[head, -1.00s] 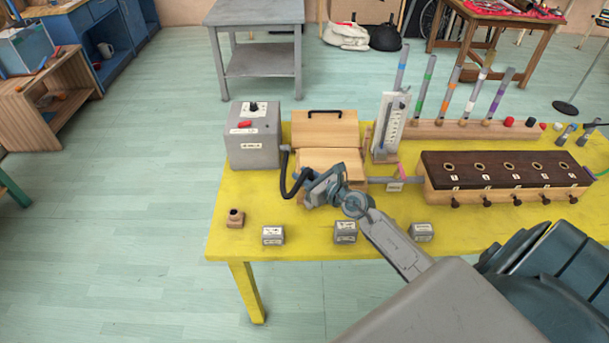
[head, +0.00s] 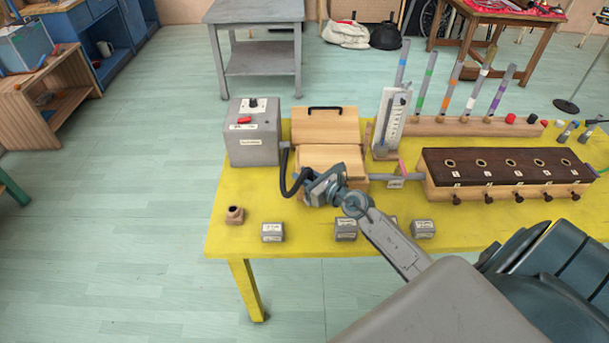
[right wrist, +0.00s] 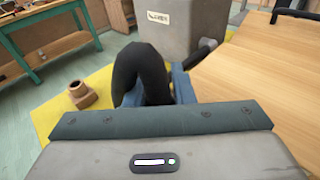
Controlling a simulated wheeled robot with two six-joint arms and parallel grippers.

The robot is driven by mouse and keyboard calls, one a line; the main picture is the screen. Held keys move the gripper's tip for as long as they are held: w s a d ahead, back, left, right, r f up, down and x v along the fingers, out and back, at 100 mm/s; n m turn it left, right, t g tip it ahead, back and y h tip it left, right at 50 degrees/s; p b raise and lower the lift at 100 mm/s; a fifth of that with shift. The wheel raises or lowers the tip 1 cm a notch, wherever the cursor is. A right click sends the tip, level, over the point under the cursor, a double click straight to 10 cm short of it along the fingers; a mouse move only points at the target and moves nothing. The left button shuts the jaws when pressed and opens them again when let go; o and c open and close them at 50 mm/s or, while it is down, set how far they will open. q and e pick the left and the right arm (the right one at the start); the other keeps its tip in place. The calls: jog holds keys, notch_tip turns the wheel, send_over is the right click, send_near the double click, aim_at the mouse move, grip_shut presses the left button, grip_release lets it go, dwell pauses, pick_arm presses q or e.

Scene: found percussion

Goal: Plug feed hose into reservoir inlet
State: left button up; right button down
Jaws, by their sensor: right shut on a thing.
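The black feed hose (head: 287,180) hangs in a curve from the side of the grey blower box (head: 253,135) at the table's left. My right gripper (head: 311,187) is shut on the hose's free end, just in front of the wooden reservoir box (head: 325,127). In the right wrist view the hose (right wrist: 140,65) arches up between the jaws (right wrist: 160,93), and the wooden box (right wrist: 255,80) is close at the right. The hose tip is hidden by the jaws, and I cannot make out the reservoir inlet. My left gripper is out of view.
A small brown socket block (head: 235,215) and grey labelled blocks (head: 272,232) line the yellow table's front (head: 225,240). A dark-topped wooden chest (head: 505,167) stands at the right, joined to the reservoir by a grey pipe (head: 405,178). A white gauge (head: 390,120) stands behind.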

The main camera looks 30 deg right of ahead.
jog(key=shift+f+b, duration=0.8)
jog(key=shift+f, duration=0.2)
jog(key=c, duration=1.1)
grip_release()
jog(key=shift+c, duration=0.2)
jog(key=v, duration=1)
jog(key=shift+s+d, duration=0.15)
jog(key=shift+s, duration=0.25)
